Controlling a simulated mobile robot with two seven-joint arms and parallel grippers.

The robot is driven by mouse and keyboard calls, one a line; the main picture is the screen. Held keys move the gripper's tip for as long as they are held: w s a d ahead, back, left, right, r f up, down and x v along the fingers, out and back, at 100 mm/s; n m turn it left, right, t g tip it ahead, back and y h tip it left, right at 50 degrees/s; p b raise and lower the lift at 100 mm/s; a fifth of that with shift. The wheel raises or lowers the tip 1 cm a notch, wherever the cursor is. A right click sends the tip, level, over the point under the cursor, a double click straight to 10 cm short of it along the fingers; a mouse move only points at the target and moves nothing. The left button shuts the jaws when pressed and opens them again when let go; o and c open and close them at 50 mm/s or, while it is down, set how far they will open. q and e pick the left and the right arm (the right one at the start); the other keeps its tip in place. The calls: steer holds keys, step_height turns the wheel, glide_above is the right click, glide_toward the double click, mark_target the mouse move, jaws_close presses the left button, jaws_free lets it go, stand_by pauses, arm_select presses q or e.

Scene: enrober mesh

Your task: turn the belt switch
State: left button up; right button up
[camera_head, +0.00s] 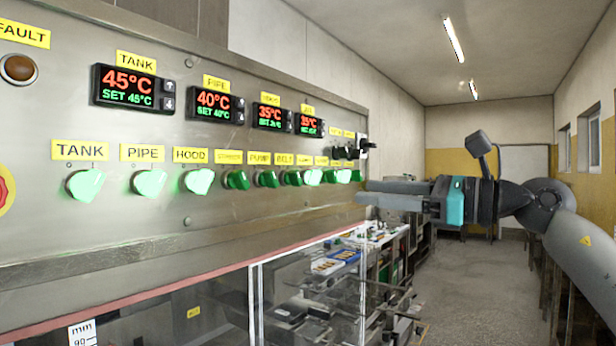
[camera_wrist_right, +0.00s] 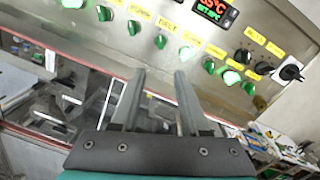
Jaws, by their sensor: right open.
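The belt switch (camera_head: 291,178) is a green knob on the steel control panel, under the yellow label that reads BELT (camera_head: 284,159). In the right wrist view the belt switch (camera_wrist_right: 160,41) shows beyond the fingertips, near the top middle. My right gripper (camera_head: 362,192) reaches in from the right, near the far end of the knob row. In the wrist view its two fingers (camera_wrist_right: 159,75) are apart with nothing between them. The fingertips look clear of the belt switch. My left gripper is not in view.
The pump switch (camera_head: 266,179) sits just left of the belt switch, and more green knobs line the row on both sides. Black knobs (camera_head: 344,153) stick out at the panel's far end. Clear guard panels and machinery lie below. The aisle floor (camera_head: 470,270) is open.

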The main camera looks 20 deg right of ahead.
mark_target(299, 179)
steer(key=shift+n+h, duration=0.5)
steer(key=shift+n, duration=0.2)
steer(key=w+a+p, duration=0.1)
steer(key=w+a, duration=0.1)
steer(key=w+a+r+p, duration=0.1)
steer(key=w+a+p, duration=0.1)
steer(key=w+a, duration=0.1)
steer(key=w+a+r+p, duration=0.1)
steer(key=w+a+p, duration=0.1)
steer(key=w+a, duration=0.1)
steer(key=shift+w+a+r, duration=0.1)
steer(key=shift+w+r, duration=0.05)
steer(key=shift+w, duration=0.1)
steer(key=shift+p+x, duration=0.4)
steer(key=shift+x, duration=0.4)
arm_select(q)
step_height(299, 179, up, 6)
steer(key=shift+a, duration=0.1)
arm_select(e)
jaws_close()
